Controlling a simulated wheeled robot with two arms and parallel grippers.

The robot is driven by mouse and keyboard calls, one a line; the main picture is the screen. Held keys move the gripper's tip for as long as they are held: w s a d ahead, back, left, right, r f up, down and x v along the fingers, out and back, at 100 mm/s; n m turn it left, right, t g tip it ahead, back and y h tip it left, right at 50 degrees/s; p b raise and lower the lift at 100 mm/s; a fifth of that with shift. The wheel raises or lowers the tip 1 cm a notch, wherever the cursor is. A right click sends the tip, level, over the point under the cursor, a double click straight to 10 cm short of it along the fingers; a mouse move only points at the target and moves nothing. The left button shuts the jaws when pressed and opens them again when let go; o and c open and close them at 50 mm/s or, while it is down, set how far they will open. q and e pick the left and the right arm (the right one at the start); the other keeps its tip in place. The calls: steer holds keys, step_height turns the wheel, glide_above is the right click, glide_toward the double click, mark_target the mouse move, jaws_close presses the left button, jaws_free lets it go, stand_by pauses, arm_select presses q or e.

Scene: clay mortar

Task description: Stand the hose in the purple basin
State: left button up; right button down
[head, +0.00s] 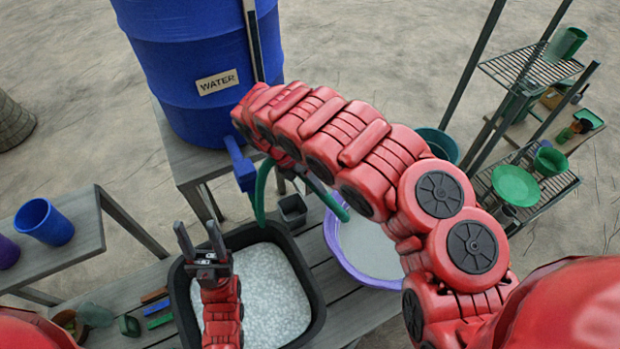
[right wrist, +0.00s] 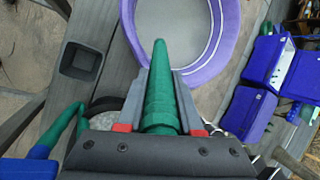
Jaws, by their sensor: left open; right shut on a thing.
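The green hose (head: 261,195) hangs in a loop from the blue tap (head: 242,165) of the water barrel. Its free end (head: 337,208) shows past my right arm at the purple basin's far left edge. The purple basin (head: 372,281) stands on the slatted bench, with a pale inside. My right gripper (right wrist: 160,80) is shut on the hose near its end; in the head view my own arm hides it. In the right wrist view the hose tip (right wrist: 159,52) overlaps the basin's rim; its height is unclear. My left gripper (head: 200,232) is open and empty above the black tub.
The black tub (head: 312,290) of white granules stands left of the basin. A small dark square pot (head: 292,209) sits behind them. The blue barrel (head: 205,70) stands at the back. A side table with a blue cup (head: 45,222) is left; wire shelves (head: 530,68) are right.

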mark_target(341, 214)
steer(key=b+x, duration=0.7)
steer(key=x, duration=0.9)
steer(key=shift+d+f, duration=0.15)
steer(key=shift+f, duration=0.2)
steer(key=c, duration=0.5)
jaws_free()
steer(key=shift+o, duration=0.3)
steer(key=o, duration=0.4)
steer(key=shift+o, duration=0.2)
steer(key=shift+s, duration=0.1)
steer(key=shift+r, duration=0.1)
